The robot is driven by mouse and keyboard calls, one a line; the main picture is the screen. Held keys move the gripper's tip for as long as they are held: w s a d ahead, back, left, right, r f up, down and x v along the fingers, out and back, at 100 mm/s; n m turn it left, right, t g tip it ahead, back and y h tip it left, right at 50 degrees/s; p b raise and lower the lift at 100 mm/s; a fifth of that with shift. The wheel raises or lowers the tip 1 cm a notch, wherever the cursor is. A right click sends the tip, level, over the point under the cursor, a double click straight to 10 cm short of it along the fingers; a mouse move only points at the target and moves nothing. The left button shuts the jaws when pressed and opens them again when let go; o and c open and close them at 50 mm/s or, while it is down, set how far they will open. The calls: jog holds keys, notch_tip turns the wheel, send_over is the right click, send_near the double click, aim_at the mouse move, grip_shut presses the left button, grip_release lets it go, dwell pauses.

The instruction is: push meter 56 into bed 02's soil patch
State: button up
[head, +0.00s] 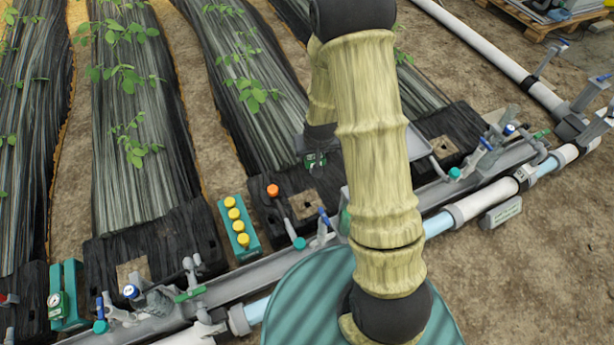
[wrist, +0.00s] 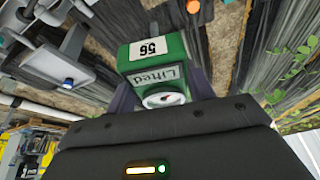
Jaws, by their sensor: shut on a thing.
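Meter 56 (wrist: 157,62) is a green block with a white "56" label, a "Lifted" tag and a round dial. My gripper (wrist: 163,88) is shut on it, one finger on each side. In the head view the meter (head: 314,160) hangs at the end of my arm, above the black mulch film. A square soil patch (head: 303,204) lies just below it in that picture; a gap shows between them. Other soil patches lie at the left bed (head: 132,270) and the right bed (head: 444,149). I cannot read which bed is 02. My arm hides part of the middle; the meter's lower end is unclear.
A lever with an orange knob (head: 272,190) stands close left of the middle patch. A teal rack with yellow caps (head: 238,228) is further left. Another gauge in a teal stand (head: 55,300) is at lower left. Grey pipes and valves (head: 260,288) run along the bed ends.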

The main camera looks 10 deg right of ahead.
jog(key=shift+a+f, duration=0.15)
jog(key=shift+f, duration=0.05)
jog(key=s+b+x, duration=0.1)
jog(key=b+x, duration=0.5)
jog(key=x, duration=0.4)
jog(key=s+f+b+x, duration=0.1)
jog(key=s+b+x, duration=0.1)
jog(key=b+x, duration=0.5)
notch_tip(320, 180, down, 4)
jog(key=shift+w+n, duration=0.4)
jog(key=shift+w, duration=0.1)
notch_tip(320, 180, down, 12)
jog(key=b, duration=0.9)
jog(key=shift+f+b, duration=0.75)
jog(key=shift+f, duration=1.25)
jog(key=o, duration=1.1)
jog(key=shift+s, duration=0.1)
jog(key=shift+r, duration=0.1)
